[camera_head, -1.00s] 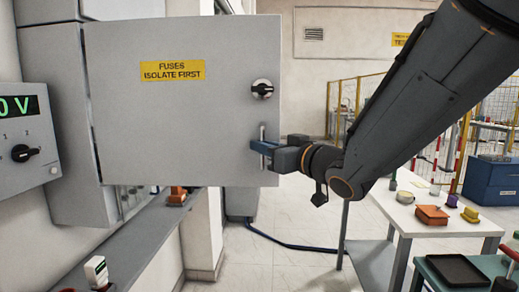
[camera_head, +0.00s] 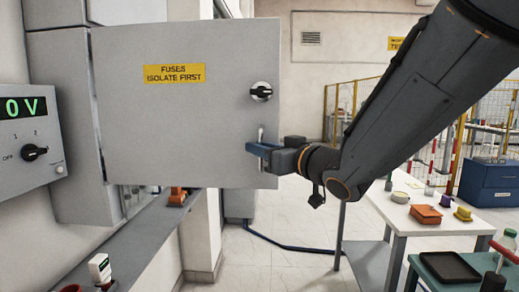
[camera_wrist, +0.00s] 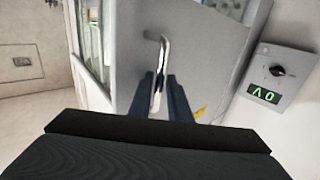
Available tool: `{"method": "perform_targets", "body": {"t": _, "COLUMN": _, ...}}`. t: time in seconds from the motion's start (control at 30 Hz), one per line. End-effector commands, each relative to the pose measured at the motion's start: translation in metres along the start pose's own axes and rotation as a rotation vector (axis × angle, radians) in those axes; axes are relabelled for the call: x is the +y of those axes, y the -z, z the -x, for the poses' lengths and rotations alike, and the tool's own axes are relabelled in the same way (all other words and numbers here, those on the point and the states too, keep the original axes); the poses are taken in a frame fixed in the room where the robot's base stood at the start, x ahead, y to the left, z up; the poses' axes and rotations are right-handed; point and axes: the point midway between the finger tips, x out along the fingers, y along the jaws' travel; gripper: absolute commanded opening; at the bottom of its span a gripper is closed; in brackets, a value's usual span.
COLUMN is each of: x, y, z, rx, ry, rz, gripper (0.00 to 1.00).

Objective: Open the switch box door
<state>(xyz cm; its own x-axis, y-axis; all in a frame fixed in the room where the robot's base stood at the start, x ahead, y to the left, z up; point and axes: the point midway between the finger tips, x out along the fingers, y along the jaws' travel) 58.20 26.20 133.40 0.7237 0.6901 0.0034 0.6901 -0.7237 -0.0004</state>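The grey switch box door (camera_head: 185,125) bears a yellow "FUSES ISOLATE FIRST" label and a black rotary knob (camera_head: 261,92). It stands open, swung out from the switch box (camera_head: 70,130), with its free edge on the right. Parts of the box's inside show below the door. My gripper (camera_head: 262,150) is at the upright metal handle (camera_head: 262,132) near that edge. In the wrist view, its dark fingers (camera_wrist: 163,95) lie on both sides of the handle (camera_wrist: 160,62) and appear closed on it.
A grey panel with a green display (camera_head: 28,125) is at the left. A grey ledge (camera_head: 130,245) runs below the box. A white table (camera_head: 405,212) with small objects and a green-topped table (camera_head: 425,272) stand at the right.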

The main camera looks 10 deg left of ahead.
Motion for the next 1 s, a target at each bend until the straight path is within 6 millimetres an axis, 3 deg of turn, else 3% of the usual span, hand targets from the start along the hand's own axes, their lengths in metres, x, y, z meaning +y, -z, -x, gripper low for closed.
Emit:
{"method": "perform_targets", "body": {"t": 0.27, "x": 0.002, "y": -0.001, "z": 0.012, "rx": 0.0, "ry": -0.004, "rz": 0.0, "gripper": 0.17}}
{"method": "perform_targets", "body": {"t": 0.7, "x": 0.001, "y": 0.0, "z": 0.07, "rx": 0.001, "ry": -0.002, "rz": 0.001, "gripper": 0.17}}
{"method": "perform_targets", "body": {"t": 1.0, "x": 0.0, "y": 0.0, "z": 0.078, "rx": 0.0, "ry": 0.0, "rz": 0.0, "gripper": 0.17}}
